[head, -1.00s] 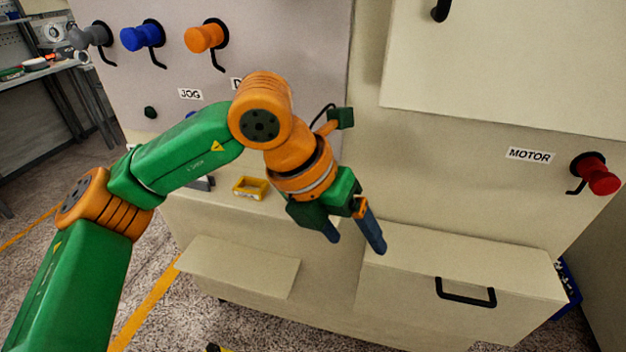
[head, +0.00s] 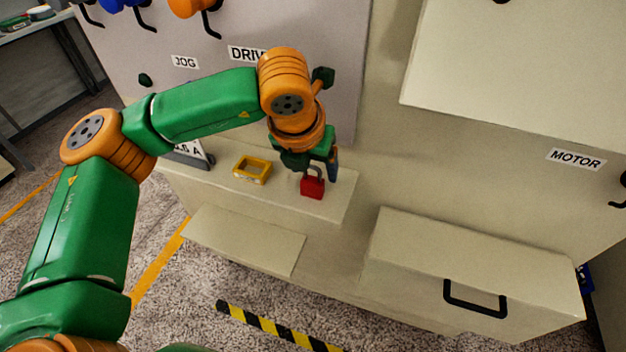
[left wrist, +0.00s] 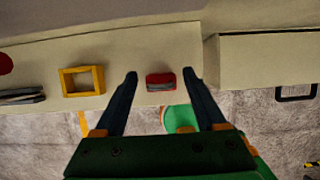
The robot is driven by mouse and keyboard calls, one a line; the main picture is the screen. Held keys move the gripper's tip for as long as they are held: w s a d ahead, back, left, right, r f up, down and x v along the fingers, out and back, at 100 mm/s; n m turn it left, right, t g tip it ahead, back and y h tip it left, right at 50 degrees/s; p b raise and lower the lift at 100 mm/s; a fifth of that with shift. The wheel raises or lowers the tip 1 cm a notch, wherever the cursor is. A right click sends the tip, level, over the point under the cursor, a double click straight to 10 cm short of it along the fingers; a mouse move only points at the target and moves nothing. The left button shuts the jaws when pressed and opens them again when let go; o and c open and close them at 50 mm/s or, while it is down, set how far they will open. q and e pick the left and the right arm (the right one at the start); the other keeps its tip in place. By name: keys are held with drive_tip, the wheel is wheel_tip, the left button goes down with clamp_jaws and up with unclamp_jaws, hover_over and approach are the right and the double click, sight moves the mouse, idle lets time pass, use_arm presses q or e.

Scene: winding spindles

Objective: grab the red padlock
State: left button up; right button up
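The red padlock (head: 312,187) stands on the pale ledge of the cabinet, with its grey shackle up, in the head view. It also shows in the left wrist view (left wrist: 160,82), between the two fingertips in the picture. My left gripper (head: 319,168) is just above and behind the padlock in the head view, with one finger partly hidden. In the left wrist view my left gripper (left wrist: 160,74) is open, with a gap on each side of the padlock. I cannot tell whether the fingers reach down to its height. My right gripper is not in view.
A yellow square frame (head: 252,170) lies on the ledge (head: 340,200) left of the padlock. A drawer box with a black handle (head: 475,298) juts out at right. A slanted panel (head: 245,238) sits below the ledge.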

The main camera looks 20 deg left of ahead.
use_arm(q)
drive_tip(key=shift+s+r, duration=0.1)
drive_tip(key=shift+s, duration=0.1)
clamp_jaws()
